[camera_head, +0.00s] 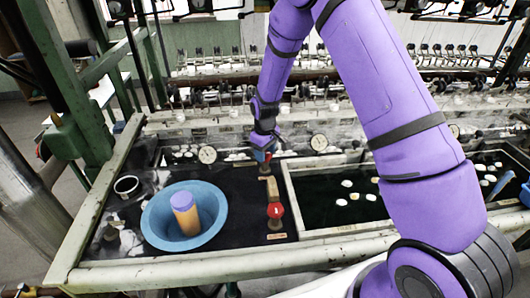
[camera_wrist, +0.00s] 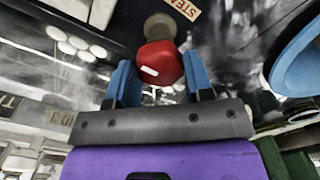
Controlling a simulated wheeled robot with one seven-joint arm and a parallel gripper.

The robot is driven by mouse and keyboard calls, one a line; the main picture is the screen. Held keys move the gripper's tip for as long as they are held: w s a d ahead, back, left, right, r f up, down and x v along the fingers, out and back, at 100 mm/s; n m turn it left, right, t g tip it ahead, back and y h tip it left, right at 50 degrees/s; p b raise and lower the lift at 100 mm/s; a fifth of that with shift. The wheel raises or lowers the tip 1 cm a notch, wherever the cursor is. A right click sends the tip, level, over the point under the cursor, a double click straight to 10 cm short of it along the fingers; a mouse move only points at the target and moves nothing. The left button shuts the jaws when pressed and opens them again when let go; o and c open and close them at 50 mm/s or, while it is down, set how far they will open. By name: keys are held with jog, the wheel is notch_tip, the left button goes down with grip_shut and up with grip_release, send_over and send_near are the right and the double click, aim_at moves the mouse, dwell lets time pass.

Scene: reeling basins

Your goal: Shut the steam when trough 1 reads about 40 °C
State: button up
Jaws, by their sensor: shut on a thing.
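My gripper (camera_head: 263,155) reaches down to a far valve handle behind the near red knob (camera_head: 275,210). In the wrist view my gripper (camera_wrist: 160,88) has its blue fingers on either side of a red knob (camera_wrist: 160,64), shut on it. A label reading "STEA", cut off, lies beside it (camera_wrist: 186,8). Round white dials stand along the back: a left dial (camera_head: 207,154), a middle dial (camera_head: 318,142) and a right dial (camera_head: 454,131), partly behind my arm. Their needles are too small to read. The trough (camera_head: 290,190) with dark water holds several pale cocoons.
A blue bowl (camera_head: 155,222) with an orange and purple cylinder (camera_head: 185,215) stands on the dark left top. A white cup (camera_head: 127,186) is left of it. A green post (camera_head: 80,130) rises at left. Reeling machinery runs along the back.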

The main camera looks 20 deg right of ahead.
jog(key=shift+m, duration=0.4)
jog(key=m, duration=0.4)
jog(key=shift+m, duration=2.2)
jog(key=o, duration=0.9)
jog(key=shift+r, duration=0.1)
notch_tip(320, 180, up, 11)
jog(key=shift+f, duration=0.2)
